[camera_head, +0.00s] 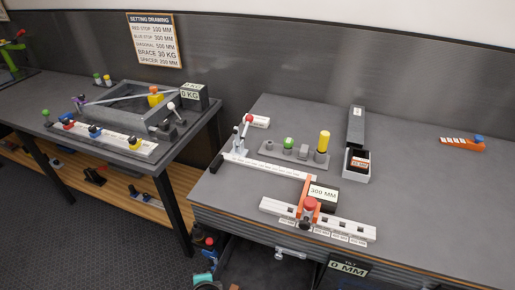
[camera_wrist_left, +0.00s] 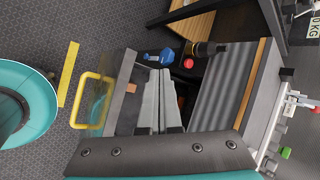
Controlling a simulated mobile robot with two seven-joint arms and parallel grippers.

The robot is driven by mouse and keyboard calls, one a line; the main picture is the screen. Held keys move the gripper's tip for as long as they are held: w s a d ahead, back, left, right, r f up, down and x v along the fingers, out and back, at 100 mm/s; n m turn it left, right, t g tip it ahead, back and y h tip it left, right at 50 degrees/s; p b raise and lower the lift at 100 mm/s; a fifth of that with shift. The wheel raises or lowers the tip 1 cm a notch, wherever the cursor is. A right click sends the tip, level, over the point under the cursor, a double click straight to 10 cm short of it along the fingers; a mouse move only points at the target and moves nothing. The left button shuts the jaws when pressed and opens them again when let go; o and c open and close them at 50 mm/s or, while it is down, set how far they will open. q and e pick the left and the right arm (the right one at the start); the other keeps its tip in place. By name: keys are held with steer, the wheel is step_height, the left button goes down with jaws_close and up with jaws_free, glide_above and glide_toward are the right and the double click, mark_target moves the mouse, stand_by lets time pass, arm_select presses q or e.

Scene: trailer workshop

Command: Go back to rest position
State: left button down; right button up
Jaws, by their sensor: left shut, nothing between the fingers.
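My left gripper (camera_wrist_left: 158,75) shows in the left wrist view, its two pale grey fingers side by side, shut and empty. It is beside the workbench, with the dark floor and the bench front behind it. The head view shows neither gripper clearly; small teal parts at its bottom edge may be mine. My right gripper is in neither view.
The right workbench (camera_head: 420,190) holds a slotted white rail (camera_head: 345,228), a red-knobbed stop (camera_head: 310,205), a 300 MM block (camera_head: 323,194) and an orange tool (camera_head: 461,143). The left bench (camera_head: 40,95) carries a grey tray frame (camera_head: 120,112). Dark floor (camera_head: 90,235) lies in front.

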arm_select(q)
steer(key=s+a+r+n+g+h, duration=0.1)
steer(key=s+r+n+g+h, duration=0.25)
steer(key=s+r+n, duration=1)
step_height(320, 180, down, 32)
steer(key=s+g+b, duration=0.1)
steer(key=s+b, duration=0.1)
steer(key=b, duration=0.7)
steer(key=s+a+f+b, duration=0.1)
steer(key=s+f+b, duration=0.2)
steer(key=s+f, duration=0.4)
steer(key=s+a+f+g+b, duration=0.1)
steer(key=s+f+b, duration=0.3)
steer(key=s+f, duration=0.4)
step_height(320, 180, down, 6)
steer(key=shift+s+a+r, duration=0.15)
steer(key=shift+s+a, duration=0.15)
steer(key=shift+a, duration=0.05)
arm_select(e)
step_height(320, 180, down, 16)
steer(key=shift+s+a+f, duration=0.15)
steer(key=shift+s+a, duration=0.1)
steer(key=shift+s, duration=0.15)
